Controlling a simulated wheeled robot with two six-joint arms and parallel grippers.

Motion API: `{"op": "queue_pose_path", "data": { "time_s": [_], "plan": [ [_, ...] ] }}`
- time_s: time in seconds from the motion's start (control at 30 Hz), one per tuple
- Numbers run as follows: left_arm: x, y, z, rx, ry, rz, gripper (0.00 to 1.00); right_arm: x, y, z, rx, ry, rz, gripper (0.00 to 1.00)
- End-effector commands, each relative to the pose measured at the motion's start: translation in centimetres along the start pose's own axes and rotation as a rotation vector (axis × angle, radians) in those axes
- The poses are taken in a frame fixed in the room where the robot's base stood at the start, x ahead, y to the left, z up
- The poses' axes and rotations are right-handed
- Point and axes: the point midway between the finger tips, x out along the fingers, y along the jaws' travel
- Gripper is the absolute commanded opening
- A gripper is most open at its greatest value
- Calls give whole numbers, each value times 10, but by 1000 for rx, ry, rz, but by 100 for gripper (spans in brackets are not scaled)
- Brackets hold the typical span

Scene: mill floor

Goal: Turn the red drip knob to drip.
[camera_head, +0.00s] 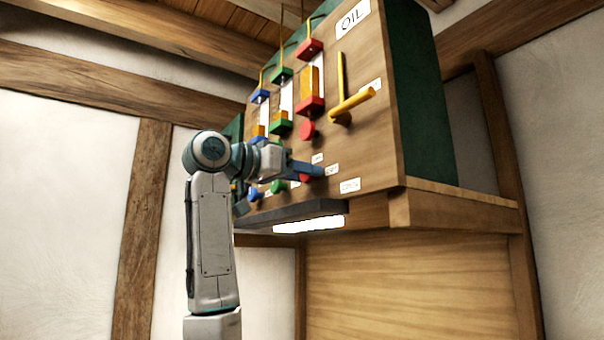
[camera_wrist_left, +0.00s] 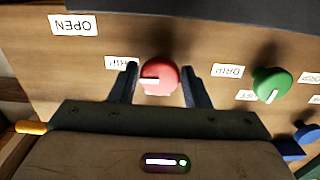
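The red drip knob (camera_wrist_left: 160,78) is round, with a white mark that points left in the left wrist view. A white label (camera_wrist_left: 120,62), partly hidden by a finger, sits left of it. My left gripper (camera_wrist_left: 160,86) is open, with one finger on each side of the knob and gaps showing between them. In the head view the left gripper (camera_head: 314,170) is at the lower panel front, and the red knob (camera_head: 304,178) is partly hidden behind it. My right gripper is not in view.
A green knob (camera_wrist_left: 271,85) and a blue knob (camera_wrist_left: 304,134) are on the right in the wrist view. The wooden panel (camera_head: 372,140) also bears a yellow lever (camera_head: 352,104) and colored sliding blocks. A dark ledge with a lit strip (camera_head: 308,225) runs below the knobs.

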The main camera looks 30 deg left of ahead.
Motion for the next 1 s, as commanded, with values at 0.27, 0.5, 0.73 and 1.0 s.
{"op": "queue_pose_path", "data": {
  "time_s": [0.27, 0.5, 0.73, 1.0],
  "plan": [
    [0, 0, 0, -1, 2, 0, 59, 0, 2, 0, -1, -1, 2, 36],
    [-14, 0, 1, 0, 4, -1, 59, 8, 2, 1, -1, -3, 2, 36],
    [-61, 0, 3, 1, 6, -2, 59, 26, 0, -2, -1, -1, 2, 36],
    [-102, 0, 1, -1, 4, -2, 59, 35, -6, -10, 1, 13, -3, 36]
  ]
}}
